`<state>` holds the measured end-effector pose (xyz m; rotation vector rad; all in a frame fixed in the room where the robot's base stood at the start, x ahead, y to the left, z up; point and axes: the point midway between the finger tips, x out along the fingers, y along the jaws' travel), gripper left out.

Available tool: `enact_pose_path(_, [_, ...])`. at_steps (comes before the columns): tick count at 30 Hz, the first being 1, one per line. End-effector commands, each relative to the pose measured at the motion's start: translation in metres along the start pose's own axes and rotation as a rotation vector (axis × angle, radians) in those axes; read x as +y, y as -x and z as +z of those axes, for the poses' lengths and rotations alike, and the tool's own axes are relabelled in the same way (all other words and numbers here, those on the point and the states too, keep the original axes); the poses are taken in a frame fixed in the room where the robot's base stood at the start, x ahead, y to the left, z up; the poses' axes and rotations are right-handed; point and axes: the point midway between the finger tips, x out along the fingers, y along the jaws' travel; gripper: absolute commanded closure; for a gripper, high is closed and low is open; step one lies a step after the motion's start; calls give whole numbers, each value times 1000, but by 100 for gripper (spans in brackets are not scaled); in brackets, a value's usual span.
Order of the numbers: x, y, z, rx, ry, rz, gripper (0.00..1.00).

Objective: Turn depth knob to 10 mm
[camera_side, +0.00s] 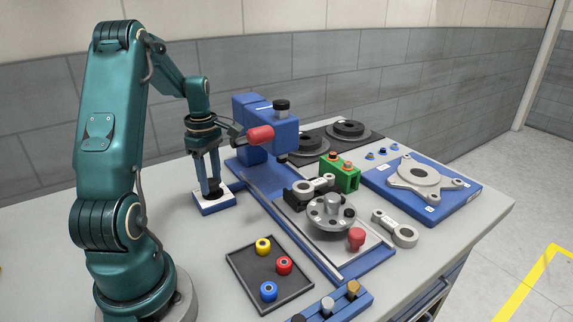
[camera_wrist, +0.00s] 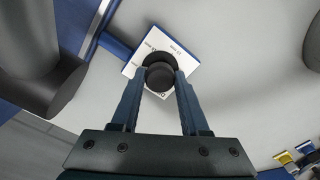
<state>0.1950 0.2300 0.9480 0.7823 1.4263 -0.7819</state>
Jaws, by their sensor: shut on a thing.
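The depth knob (camera_wrist: 160,75) is a black round knob on a small blue block with a white labelled top (camera_wrist: 182,58). In the side view the knob (camera_side: 213,185) stands on the block (camera_side: 215,204) at the left of the blue fixture. My gripper (camera_side: 209,190) points down over the block, with its two blue fingers on either side of the knob. In the wrist view the gripper (camera_wrist: 161,76) is shut on the knob. The label's print is too small and partly covered, so I cannot read the knob's setting.
A blue press with a red handle (camera_side: 260,134) stands close behind and right of my gripper. A dark tray (camera_side: 262,291) with coloured rollers lies in front. A round metal part (camera_side: 332,217) sits on the fixture plate. Bare table lies around the knob block's left side.

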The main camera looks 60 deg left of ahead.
Motion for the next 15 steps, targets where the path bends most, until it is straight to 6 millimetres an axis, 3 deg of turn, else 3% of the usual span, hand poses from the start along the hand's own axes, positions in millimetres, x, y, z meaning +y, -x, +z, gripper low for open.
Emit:
enact_pose_path(3, [1, 0, 0, -1, 92, 4, 100])
enact_pose_path(15, [1, 0, 0, -2, 187, 4, 100])
